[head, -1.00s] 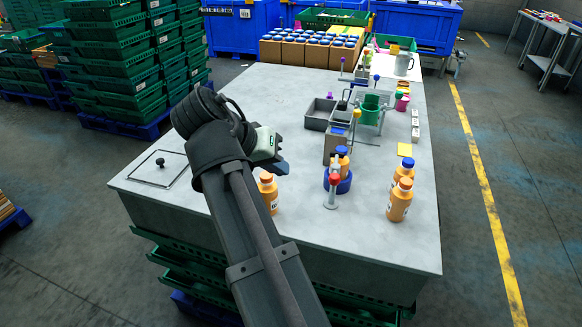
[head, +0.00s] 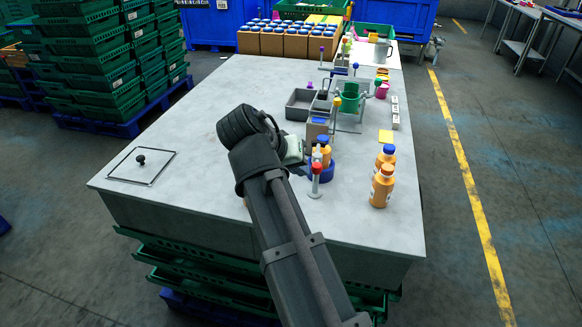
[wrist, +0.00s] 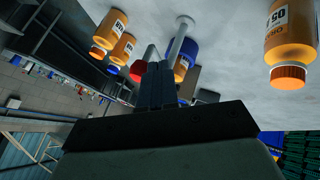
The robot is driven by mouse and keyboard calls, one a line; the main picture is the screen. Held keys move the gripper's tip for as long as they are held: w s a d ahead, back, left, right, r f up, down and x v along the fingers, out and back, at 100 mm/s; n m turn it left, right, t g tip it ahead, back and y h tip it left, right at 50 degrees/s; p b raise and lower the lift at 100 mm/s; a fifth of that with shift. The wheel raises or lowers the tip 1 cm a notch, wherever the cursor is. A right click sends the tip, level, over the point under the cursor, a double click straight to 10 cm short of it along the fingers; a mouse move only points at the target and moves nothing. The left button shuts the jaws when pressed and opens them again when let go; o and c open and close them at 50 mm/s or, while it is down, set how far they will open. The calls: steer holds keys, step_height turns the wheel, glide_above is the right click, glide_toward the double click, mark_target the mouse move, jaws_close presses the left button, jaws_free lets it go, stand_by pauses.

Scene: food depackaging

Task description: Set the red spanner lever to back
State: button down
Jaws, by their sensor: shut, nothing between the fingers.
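In the wrist view the red knob (wrist: 138,70) shows just left of my fingertips, with the pale post (wrist: 182,32) beyond.
Two orange bottles (head: 382,186) stand right of the lever. Another bottle (wrist: 290,40) shows at the right of the wrist view, mostly hidden by my arm in the head view. Grey bins (head: 303,104) and a green cup fixture lie behind. The left table top (head: 190,120) is mostly clear.

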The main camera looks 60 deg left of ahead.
mark_target(313, 171)
steer(key=shift+d, duration=0.1)
stand_by(0.3)
steer(key=shift+w+d+n, duration=0.2)
steer(key=shift+d+n, duration=0.05)
steer(key=shift+n, duration=0.15)
steer(key=shift+d, duration=0.1)
steer(key=shift+w+d+n+g+y, duration=0.3)
steer(key=shift+w+d+n+y, duration=0.4)
steer(key=shift+d+n+y, duration=0.25)
steer(key=w+d+n+g+y, duration=0.2)
steer(key=w+n+g+y, duration=0.1)
steer(key=w+n, duration=0.4)
steer(key=shift+w+d, duration=0.15)
steer(key=shift+w, duration=0.8)
